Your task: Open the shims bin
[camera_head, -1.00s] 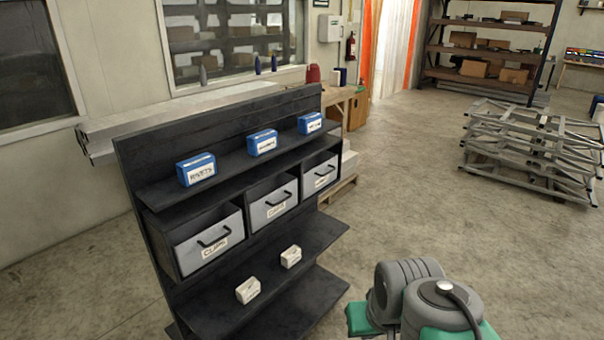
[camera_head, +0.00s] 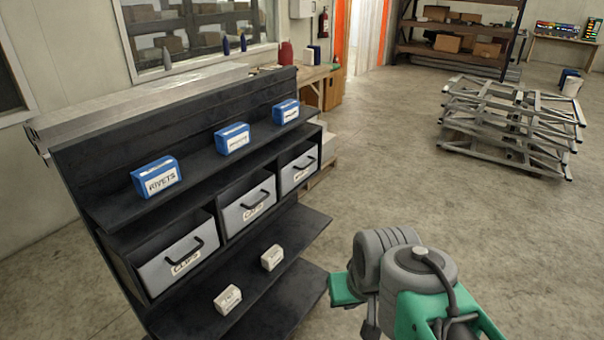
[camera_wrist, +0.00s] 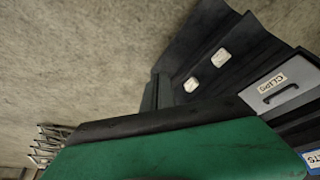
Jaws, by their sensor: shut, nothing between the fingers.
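Three grey bins with black handles sit in a row in the black shelf unit. The left one reads CLIPS (camera_head: 160,272), and it also shows in the wrist view (camera_wrist: 294,72). The middle one (camera_head: 237,219) seems to read CAPS. The label of the right bin (camera_head: 290,183) is too small to read, so I cannot confirm it as the shims bin. All three sit in their compartments, with dark gaps above their fronts. My gripper (camera_wrist: 157,92) is shut and empty, well apart from the bins. In the head view my arm stands right of the shelf unit, its fingertips hidden.
Two small white boxes (camera_head: 228,299) stand on the shelf below, which juts out. Stacked metal frames (camera_head: 510,130) lie at right. The floor between is clear.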

